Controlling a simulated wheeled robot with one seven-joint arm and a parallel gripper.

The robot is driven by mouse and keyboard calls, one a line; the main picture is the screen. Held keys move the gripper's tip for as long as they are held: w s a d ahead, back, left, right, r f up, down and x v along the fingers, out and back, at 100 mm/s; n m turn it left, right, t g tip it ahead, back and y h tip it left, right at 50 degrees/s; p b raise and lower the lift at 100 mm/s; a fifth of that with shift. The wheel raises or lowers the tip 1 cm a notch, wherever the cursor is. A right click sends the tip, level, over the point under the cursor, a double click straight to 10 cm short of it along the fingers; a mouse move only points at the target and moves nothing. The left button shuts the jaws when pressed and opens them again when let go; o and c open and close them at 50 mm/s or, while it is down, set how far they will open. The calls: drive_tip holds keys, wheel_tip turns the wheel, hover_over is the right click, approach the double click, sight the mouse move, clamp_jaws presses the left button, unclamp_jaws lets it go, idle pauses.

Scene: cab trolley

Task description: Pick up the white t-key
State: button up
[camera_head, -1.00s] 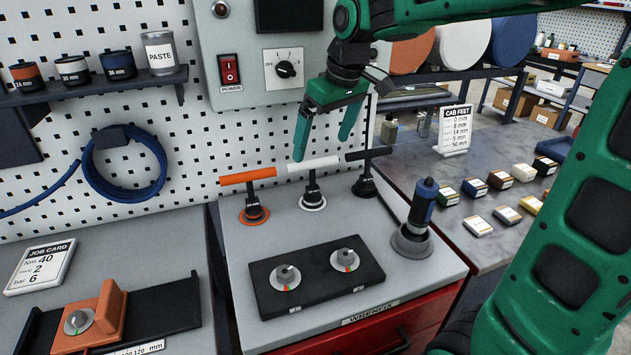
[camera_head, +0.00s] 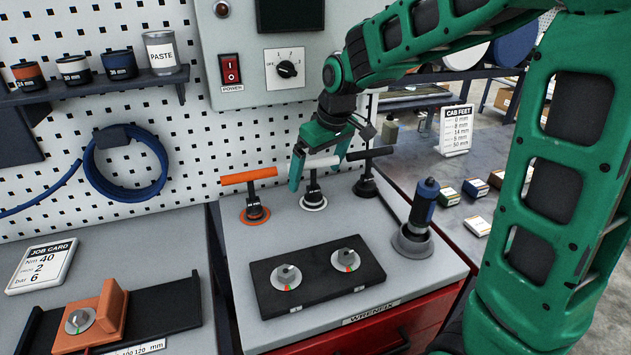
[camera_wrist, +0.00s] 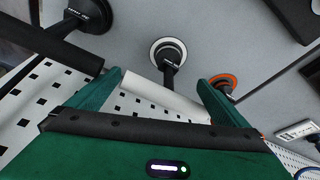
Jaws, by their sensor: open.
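The white t-key (camera_head: 321,162) stands upright on the grey trolley top, its white bar level above a black stem and a white ring base. In the wrist view its white bar (camera_wrist: 163,99) lies between the two fingers, with the stem and base beyond. My gripper (camera_head: 318,168) is open, its green fingers around the bar near its two ends. It also shows in the wrist view (camera_wrist: 160,88). I cannot tell whether the fingers touch the bar. The orange t-key (camera_head: 249,176) stands just left and the black t-key (camera_head: 369,154) just right in the head view.
A black block with two grey knobs (camera_head: 317,279) lies in front of the t-keys. A blue-handled tool (camera_head: 421,203) stands on a round grey base at right. The pegboard (camera_head: 130,195) and a grey switch panel (camera_head: 240,92) rise behind.

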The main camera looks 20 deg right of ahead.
clamp_jaws()
idle(0.3)
